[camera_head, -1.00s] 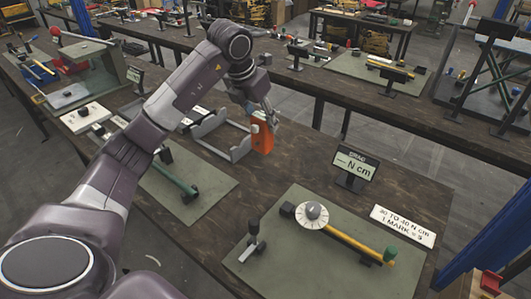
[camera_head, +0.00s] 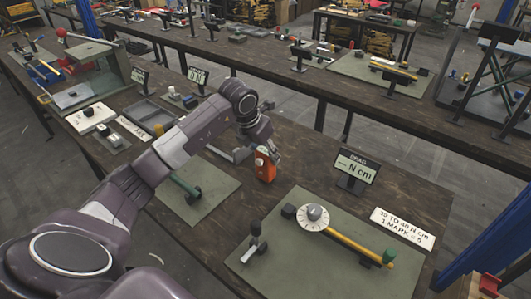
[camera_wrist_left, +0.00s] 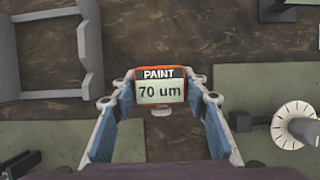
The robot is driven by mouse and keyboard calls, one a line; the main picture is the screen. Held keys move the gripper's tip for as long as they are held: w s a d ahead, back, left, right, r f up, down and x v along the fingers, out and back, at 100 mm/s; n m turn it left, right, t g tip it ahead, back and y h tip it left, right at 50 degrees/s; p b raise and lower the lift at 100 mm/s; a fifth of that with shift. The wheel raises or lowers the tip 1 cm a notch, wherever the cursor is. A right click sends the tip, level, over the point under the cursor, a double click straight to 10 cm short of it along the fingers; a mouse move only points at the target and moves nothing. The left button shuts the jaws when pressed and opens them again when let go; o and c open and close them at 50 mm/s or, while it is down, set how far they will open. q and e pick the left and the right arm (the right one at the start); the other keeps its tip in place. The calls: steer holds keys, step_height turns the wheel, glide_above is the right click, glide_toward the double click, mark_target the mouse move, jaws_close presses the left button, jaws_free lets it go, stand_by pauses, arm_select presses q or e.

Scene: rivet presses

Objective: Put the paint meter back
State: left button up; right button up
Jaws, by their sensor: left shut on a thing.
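The paint meter (camera_head: 265,166) is a small orange handheld box. In the left wrist view its display (camera_wrist_left: 160,91) reads "PAINT 70 um". My left gripper (camera_head: 265,148) is shut on the meter from above, with one finger on each side of it in the wrist view (camera_wrist_left: 160,108). The meter hangs upright over or on the dark wooden bench; I cannot tell if its lower end touches. A grey cradle-like stand (camera_wrist_left: 53,93) is empty beside it in the wrist view; in the head view my arm partly hides it (camera_head: 228,150). My right gripper is not in view.
A green mat (camera_head: 320,265) with a dial and yellow-handled torque tool (camera_head: 345,240) lies in front to the right. A "DRAG N cm" display (camera_head: 355,168) and a white sign (camera_head: 403,228) stand nearby. Another green mat (camera_head: 205,205) lies left. Bare bench shows behind the meter.

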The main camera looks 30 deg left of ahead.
arm_select(q)
steer(key=shift+f, duration=0.1)
steer(key=o, duration=1.3)
steer(key=shift+c, duration=0.2)
steer(key=shift+r, duration=0.3)
steer(key=b+v, duration=0.1)
steer(key=v, duration=1)
steer(key=shift+s+r+b, duration=0.2)
steer(key=shift+r+b, duration=0.15)
steer(key=shift+b, duration=0.05)
